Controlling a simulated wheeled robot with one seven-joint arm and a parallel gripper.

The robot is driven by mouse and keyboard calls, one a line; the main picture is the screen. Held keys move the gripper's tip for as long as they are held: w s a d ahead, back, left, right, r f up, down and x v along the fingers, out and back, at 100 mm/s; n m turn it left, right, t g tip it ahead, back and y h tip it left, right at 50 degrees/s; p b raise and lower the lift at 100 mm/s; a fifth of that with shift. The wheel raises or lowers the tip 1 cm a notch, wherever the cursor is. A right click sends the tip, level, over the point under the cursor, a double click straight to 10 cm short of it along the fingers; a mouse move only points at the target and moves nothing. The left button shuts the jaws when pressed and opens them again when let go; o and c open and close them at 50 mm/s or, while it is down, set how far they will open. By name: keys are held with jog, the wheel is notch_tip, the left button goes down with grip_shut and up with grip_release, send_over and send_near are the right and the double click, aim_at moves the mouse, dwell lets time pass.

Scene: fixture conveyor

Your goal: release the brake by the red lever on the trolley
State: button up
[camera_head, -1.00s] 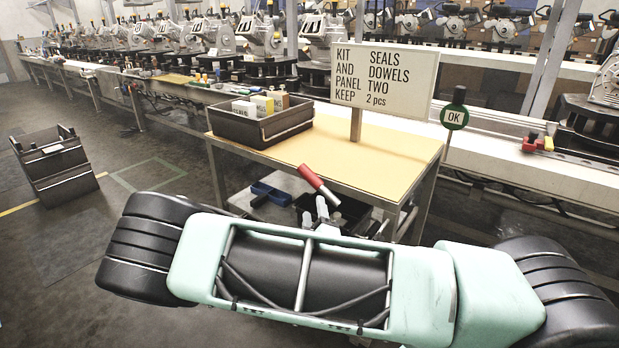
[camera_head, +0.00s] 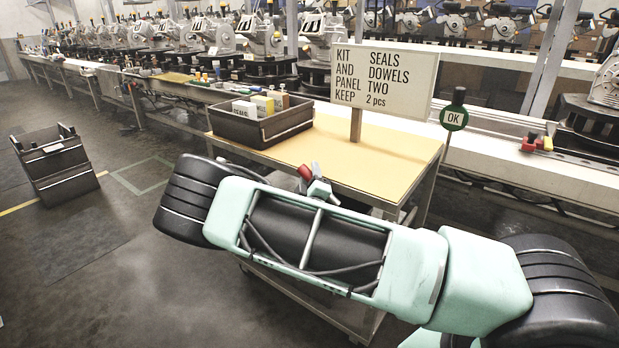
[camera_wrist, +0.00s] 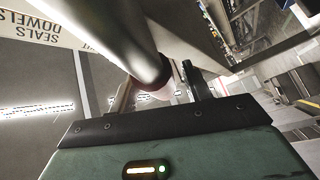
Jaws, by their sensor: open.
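The trolley (camera_head: 390,165) has a yellow top and stands before the conveyor. The red lever (camera_head: 304,172) shows only its upper end, at the trolley's near edge; my arm and gripper hide the rest. My gripper (camera_head: 318,180) is right beside that red end, mostly hidden by my arm. In the wrist view my gripper (camera_wrist: 158,88) is open, its two fingers apart. A thick grey rod with a dark rounded end reaches toward the gap between them, with a small pinkish patch just below. I cannot tell whether this is the lever or whether anything touches.
A dark bin (camera_head: 233,125) with boxes and a sign (camera_head: 380,78) stand on the trolley. An OK marker (camera_head: 454,118) stands at its right. The conveyor (camera_head: 540,165) runs behind. A dark crate (camera_head: 55,165) sits on the floor at left, with free floor between.

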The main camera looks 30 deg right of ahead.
grip_shut()
jog(key=shift+w+a+f+n+g+y+p, duration=0.1)
jog(key=shift+w+f+n+g+y+p, duration=0.25)
jog(key=shift+f+n, duration=0.35)
grip_release()
jog(key=shift+s+a, duration=0.1)
jog(key=b+v, duration=0.1)
jog(key=v, duration=1.6)
jog(key=shift+s, duration=0.1)
